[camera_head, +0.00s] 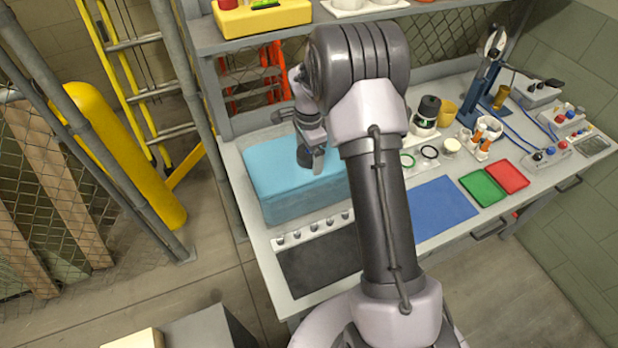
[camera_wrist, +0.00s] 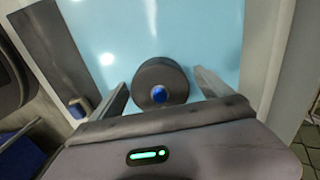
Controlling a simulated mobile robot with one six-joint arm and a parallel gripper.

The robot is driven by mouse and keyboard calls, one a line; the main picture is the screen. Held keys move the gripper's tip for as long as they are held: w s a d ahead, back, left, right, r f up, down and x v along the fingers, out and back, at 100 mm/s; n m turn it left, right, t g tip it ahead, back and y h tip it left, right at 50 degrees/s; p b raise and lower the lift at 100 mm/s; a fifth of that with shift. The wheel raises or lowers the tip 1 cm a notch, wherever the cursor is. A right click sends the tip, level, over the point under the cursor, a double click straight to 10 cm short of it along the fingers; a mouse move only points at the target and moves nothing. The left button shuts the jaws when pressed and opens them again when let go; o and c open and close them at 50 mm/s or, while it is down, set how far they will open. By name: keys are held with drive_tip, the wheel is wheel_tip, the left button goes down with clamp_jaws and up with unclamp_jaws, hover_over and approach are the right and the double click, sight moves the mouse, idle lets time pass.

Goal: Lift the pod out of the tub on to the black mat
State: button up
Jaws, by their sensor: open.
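The light blue tub (camera_head: 283,208) stands at the left end of the bench, its inside pale blue. The pod (camera_wrist: 160,80) is a dark round body with a blue centre, seen against the pale blue in the wrist view. My gripper (camera_wrist: 162,90) is open, with one finger on each side of the pod; I cannot tell whether they touch it. In the head view my gripper (camera_head: 316,160) is over the tub, and the pod is hard to separate from it. The black mat (camera_head: 318,265) lies on the bench in front of the tub, partly behind my arm.
A pale strip with several small knobs (camera_head: 312,227) lies between tub and mat. A blue mat (camera_head: 445,205), a green tray (camera_head: 482,187) and a red tray (camera_head: 507,175) lie to the right. A shelf (camera_head: 260,38) overhangs the back. My arm hides the bench's middle.

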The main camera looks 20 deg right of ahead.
wheel_tip(320, 180, down, 2)
drive_tip(key=shift+r, duration=0.1)
drive_tip(key=shift+c, duration=1.3)
clamp_jaws()
wheel_tip(320, 180, up, 11)
drive_tip(key=p, duration=0.3)
wheel_tip(320, 180, up, 16)
drive_tip(key=p, duration=1.2)
